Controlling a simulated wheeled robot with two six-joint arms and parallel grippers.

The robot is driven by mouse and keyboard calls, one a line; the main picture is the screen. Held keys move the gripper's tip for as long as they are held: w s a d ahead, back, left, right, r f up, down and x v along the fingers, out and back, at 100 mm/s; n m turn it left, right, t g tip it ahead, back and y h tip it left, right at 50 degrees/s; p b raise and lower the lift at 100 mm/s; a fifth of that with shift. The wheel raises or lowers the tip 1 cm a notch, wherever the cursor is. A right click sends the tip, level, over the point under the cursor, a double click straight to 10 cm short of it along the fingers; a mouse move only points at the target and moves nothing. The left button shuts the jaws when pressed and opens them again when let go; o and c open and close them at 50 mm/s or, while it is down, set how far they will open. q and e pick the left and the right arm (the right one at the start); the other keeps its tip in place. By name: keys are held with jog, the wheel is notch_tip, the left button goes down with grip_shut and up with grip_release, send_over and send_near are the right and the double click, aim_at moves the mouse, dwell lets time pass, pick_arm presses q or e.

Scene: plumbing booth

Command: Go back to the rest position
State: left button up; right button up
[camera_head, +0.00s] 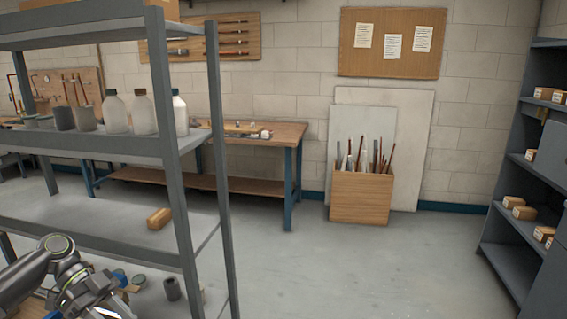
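My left arm comes in at the lower left, in front of the grey shelf rack (180,150). My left gripper (100,306) is at the bottom edge and partly cut off. Whether its fingers are open or shut cannot be made out. No held object can be made out there. My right gripper is not in view.
The rack holds pale bottles (144,113), dark cups (64,118) and a wooden block (158,218). A workbench (270,135) and a wooden bin of rods (362,196) stand by the wall. Grey shelving (510,215) with small boxes is at right. The middle floor is clear.

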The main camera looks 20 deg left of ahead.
pick_arm(q)
jog(key=s+d+f+n+y, duration=0.2)
jog(key=s+d+f, duration=0.2)
jog(key=f, duration=0.3)
jog(key=s+d+f+n+y, duration=0.1)
jog(key=s+d+f+y, duration=0.2)
jog(key=f, duration=0.4)
jog(key=s+d+f+n+y, duration=0.1)
jog(key=s+d+f+n, duration=0.1)
jog(key=s+d+f, duration=0.4)
jog(key=s+d+r+n+t+y, duration=0.25)
jog(key=n+t+y, duration=0.35)
jog(key=n, duration=0.4)
notch_tip(320, 180, down, 28)
jog(key=a+g+b, duration=0.2)
jog(key=a, duration=0.1)
jog(key=s+d+f+g+b, duration=0.1)
jog(key=s+f, duration=1.4)
jog(key=f, duration=0.1)
jog(key=shift+d+f+g, duration=0.15)
jog(key=shift+d+g, duration=0.15)
jog(key=shift+d, duration=0.1)
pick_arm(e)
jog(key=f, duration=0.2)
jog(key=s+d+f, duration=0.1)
